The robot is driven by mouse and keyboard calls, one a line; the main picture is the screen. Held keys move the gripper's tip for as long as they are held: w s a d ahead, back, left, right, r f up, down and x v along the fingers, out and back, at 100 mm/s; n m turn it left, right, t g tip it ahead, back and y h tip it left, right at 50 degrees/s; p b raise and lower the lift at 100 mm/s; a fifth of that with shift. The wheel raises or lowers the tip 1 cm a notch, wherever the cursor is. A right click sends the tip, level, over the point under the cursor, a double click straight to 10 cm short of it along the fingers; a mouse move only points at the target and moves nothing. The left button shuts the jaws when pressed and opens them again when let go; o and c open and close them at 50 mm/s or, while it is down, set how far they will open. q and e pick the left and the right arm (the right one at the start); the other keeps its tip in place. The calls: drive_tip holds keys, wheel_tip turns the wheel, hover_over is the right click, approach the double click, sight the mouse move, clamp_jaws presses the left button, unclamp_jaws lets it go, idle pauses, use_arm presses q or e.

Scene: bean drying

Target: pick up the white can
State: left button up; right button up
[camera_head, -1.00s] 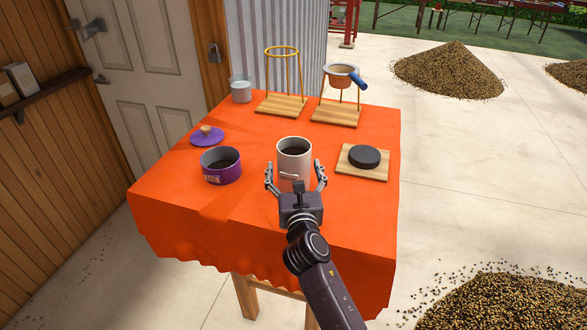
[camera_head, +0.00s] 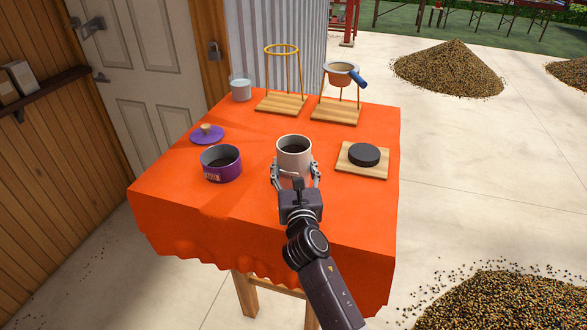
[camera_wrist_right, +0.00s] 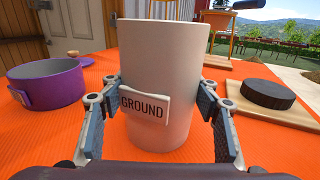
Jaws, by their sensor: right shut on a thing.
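The white can (camera_head: 293,157) stands upright on the orange cloth near the table's front middle. It is open at the top, with dark contents inside. In the right wrist view the can (camera_wrist_right: 165,60) fills the middle and bears a label reading "GROUND". My right gripper (camera_head: 295,173) is shut on the can, one finger on each side of its lower body. In the right wrist view the fingers of my right gripper (camera_wrist_right: 160,118) sit against both sides near the label. The can seems to rest on the cloth. My left gripper is not in view.
On the orange-covered table (camera_head: 240,215), a purple pot (camera_head: 221,171) stands left, its purple lid (camera_head: 207,138) behind it. A dark disc (camera_head: 364,155) lies on a board (camera_head: 378,172) at right. Wire stands (camera_head: 281,104) and a cloth strainer (camera_head: 341,79) are behind, with a small glass (camera_head: 240,90).

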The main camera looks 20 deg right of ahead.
drive_tip(key=shift+r, duration=0.15)
drive_tip(key=shift+r, duration=0.6)
wheel_tip(320, 180, up, 19)
drive_tip(key=shift+f+p, duration=0.15)
drive_tip(key=shift+p, duration=0.2)
